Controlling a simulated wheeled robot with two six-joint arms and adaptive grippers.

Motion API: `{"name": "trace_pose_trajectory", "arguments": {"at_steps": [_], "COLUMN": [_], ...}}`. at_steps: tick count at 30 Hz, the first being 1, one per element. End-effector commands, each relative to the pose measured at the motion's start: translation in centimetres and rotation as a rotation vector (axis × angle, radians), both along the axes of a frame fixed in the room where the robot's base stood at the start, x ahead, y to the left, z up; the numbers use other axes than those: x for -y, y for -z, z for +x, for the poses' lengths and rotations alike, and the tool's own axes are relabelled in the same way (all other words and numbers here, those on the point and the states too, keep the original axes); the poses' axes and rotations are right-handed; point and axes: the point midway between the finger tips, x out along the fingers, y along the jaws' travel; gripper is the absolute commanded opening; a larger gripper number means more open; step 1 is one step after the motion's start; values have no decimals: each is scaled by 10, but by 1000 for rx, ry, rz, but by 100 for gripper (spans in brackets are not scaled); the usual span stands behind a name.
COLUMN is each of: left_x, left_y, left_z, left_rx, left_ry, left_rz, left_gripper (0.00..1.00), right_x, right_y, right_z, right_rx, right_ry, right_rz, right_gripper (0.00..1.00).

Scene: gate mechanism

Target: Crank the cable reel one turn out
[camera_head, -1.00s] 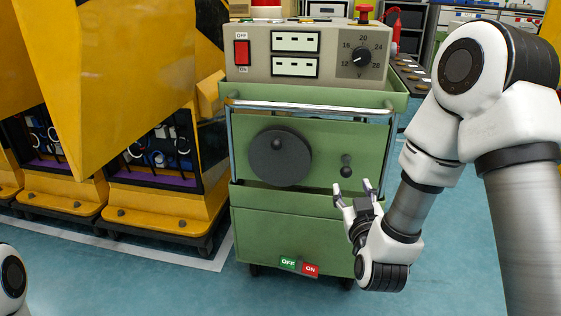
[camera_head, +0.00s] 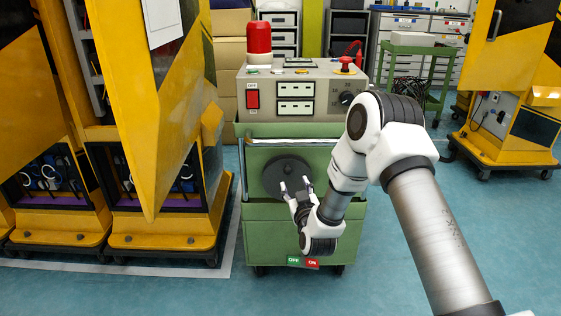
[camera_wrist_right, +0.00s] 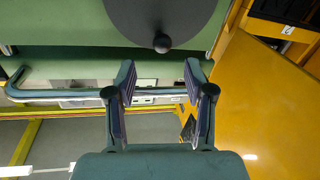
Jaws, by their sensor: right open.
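The cable reel, a dark grey disc (camera_head: 274,178) with a small knob, is on the front of the green cart (camera_head: 262,238). In the right wrist view the disc (camera_wrist_right: 190,15) is at the top, with its round dark knob (camera_wrist_right: 162,43) near its lower edge. My right gripper (camera_head: 295,184) is in front of the reel, covering part of its right side. It is open and empty. In the wrist view its fingertips (camera_wrist_right: 161,70) lie on either side of the knob's line, with the knob just past them and apart. My left gripper is out of view.
A grey control box with a red switch (camera_head: 253,96), a red beacon (camera_head: 258,42) and a red stop button (camera_head: 345,63) tops the cart. An OFF/ON pedal (camera_head: 302,262) is at its base. A yellow cabinet (camera_head: 165,232) stands close on the left.

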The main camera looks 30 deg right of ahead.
Motion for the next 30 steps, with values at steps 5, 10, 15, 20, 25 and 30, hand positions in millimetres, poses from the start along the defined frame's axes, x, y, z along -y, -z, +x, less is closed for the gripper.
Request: {"name": "trace_pose_trajectory", "arguments": {"at_steps": [5, 10, 15, 20, 25, 30], "left_x": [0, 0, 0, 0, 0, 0], "left_y": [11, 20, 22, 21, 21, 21], "left_z": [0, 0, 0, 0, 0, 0], "left_rx": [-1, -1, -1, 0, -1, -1], "left_ry": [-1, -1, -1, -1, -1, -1], "left_rz": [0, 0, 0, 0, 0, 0], "left_gripper": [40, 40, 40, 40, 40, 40], "right_x": [8, 19, 25, 25, 25, 25], "right_y": [4, 4, 2, 1, 1, 1], "right_z": [24, 55, 71, 72, 71, 71], "right_rx": [3, 4, 2, 0, 1, 2], "right_ry": [-1, -1, -2, -1, -1, -1], "right_rz": [-2, -3, -2, -1, 0, -1], "right_gripper": [53, 53, 53, 53, 14, 0]}}
